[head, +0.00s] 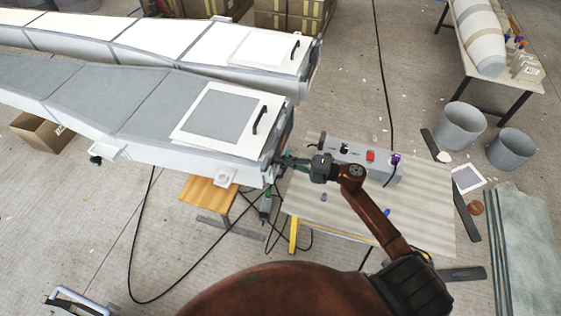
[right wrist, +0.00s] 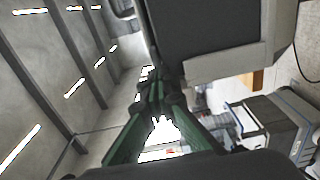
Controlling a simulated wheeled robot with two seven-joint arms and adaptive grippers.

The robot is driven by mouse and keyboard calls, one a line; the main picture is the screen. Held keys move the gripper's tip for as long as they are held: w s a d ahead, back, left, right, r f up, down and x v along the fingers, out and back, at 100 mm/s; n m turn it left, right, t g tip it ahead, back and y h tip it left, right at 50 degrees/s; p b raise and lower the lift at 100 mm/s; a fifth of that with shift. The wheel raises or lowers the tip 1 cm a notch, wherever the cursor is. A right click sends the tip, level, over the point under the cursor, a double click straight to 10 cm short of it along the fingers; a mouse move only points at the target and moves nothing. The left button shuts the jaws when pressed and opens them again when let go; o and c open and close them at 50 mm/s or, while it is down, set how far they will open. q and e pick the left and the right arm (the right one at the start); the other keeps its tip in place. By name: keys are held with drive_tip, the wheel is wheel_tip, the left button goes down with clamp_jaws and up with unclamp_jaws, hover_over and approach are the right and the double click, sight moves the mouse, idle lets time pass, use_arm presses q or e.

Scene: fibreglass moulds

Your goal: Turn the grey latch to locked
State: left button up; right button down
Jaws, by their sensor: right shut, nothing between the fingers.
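The grey mould (head: 150,108) spans the left of the head view, with a white-framed panel (head: 222,112) and a black handle on its right end. My right gripper (head: 284,161) is at the lower corner of that end. In the right wrist view its green fingers (right wrist: 155,97) meet at the tips, shut and empty, close beside the dark edge of a grey body. I cannot clearly pick out the grey latch; the fingers and small dark fittings crowd that corner. I cannot tell whether the fingertips touch anything. My left gripper is not in view.
A table (head: 425,205) below my right arm carries a grey control box (head: 358,162) with a red switch. A second mould (head: 160,38) lies behind. A wooden stool (head: 208,194) stands under the mould end. Cables cross the floor; two grey buckets (head: 460,127) stand at right.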

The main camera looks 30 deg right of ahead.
drive_tip(key=v, duration=1.4)
drive_tip(key=shift+s+a+b, duration=0.2)
drive_tip(key=shift+b, duration=0.15)
